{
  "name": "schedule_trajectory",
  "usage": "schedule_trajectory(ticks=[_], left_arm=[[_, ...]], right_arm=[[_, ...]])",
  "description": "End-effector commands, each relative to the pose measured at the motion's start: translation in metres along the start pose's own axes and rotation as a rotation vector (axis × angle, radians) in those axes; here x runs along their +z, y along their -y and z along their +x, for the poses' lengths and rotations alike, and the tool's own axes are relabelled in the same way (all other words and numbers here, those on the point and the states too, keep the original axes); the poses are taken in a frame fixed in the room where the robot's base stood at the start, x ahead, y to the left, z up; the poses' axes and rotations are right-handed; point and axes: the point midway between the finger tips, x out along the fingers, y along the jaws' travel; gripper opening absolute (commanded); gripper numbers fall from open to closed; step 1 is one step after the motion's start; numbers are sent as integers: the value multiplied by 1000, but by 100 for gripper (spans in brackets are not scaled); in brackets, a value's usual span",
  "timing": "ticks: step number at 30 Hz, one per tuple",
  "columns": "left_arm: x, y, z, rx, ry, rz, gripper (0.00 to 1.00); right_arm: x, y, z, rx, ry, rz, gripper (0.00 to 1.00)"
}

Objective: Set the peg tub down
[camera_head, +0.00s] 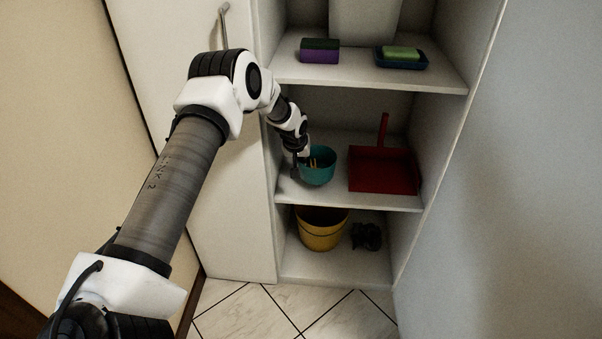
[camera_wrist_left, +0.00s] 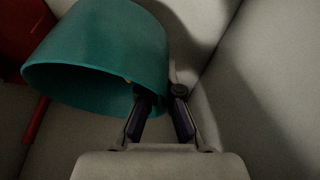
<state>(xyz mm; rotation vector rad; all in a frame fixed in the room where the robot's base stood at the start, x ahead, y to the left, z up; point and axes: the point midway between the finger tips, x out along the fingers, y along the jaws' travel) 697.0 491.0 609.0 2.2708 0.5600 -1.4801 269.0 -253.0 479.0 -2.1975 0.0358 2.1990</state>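The peg tub (camera_head: 318,172) is a teal round bowl at the middle shelf, left of the red dustpan, with a few light pegs showing inside. It fills the upper left of the left wrist view (camera_wrist_left: 100,45), its opening towards the camera. My left gripper (camera_head: 301,157) is at its left rim. In the left wrist view my left gripper (camera_wrist_left: 163,105) has one finger inside the rim and one outside, shut on the wall. I cannot tell whether the tub's base touches the shelf. My right gripper is not in view.
The red dustpan (camera_head: 382,172) stands close right of the tub on the middle shelf (camera_head: 345,203). A yellow bucket (camera_head: 321,234) and a dark object (camera_head: 366,236) are below.

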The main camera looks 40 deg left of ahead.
Motion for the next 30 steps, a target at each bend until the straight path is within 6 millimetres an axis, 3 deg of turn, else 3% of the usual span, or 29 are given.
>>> schedule_trajectory(ticks=[8, 19, 22, 30], left_arm=[[15, 4, 40, -1, -1, 0, 0], [14, 4, 43, 1, -1, 0, 0], [13, 4, 42, 1, -1, 0, 31], [13, 4, 42, 1, -1, 0, 31]], right_arm=[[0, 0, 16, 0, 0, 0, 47], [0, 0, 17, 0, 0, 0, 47], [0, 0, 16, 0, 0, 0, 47], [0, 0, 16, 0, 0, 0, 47]])
